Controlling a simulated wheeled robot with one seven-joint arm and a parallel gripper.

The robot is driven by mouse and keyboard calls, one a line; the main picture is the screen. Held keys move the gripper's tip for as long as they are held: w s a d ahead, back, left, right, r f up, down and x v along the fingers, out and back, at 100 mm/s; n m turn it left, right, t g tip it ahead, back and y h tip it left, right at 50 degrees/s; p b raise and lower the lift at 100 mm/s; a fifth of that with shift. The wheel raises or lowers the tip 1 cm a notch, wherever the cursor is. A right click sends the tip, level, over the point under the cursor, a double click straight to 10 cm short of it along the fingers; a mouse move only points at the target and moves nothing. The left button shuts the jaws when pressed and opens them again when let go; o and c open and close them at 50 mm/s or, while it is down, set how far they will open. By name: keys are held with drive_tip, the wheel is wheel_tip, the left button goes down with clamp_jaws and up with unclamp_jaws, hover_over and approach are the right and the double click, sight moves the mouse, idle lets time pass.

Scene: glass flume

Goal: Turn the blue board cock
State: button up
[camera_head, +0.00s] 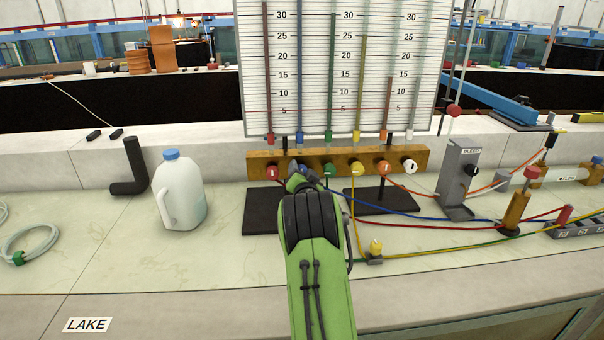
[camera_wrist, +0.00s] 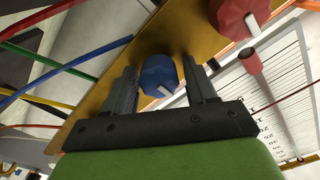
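The blue board cock (camera_wrist: 160,75) is a round blue knob with a white pointer mark, on a wooden manifold bar (camera_wrist: 110,100). In the wrist view my gripper (camera_wrist: 164,78) is open, with one finger on each side of the blue knob. A narrow gap seems to show on both sides, and I cannot tell whether either finger touches. In the head view my gripper (camera_head: 302,172) is at the wooden bar (camera_head: 346,156), and it and my arm mostly hide the blue cock.
Beside it on the bar are a red cock (camera_head: 272,172), a green cock (camera_head: 329,170), a yellow cock (camera_head: 357,168), an orange cock (camera_head: 384,167) and a white cock (camera_head: 410,165). A gauge board (camera_head: 340,70) stands behind. Coloured tubes run right. A jug (camera_head: 180,195) stands left.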

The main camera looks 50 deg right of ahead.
drive_tip(key=shift+o, duration=0.5)
drive_tip(key=v, duration=1.5)
drive_tip(key=shift+s+a, duration=0.2)
drive_tip(key=shift+s, duration=0.05)
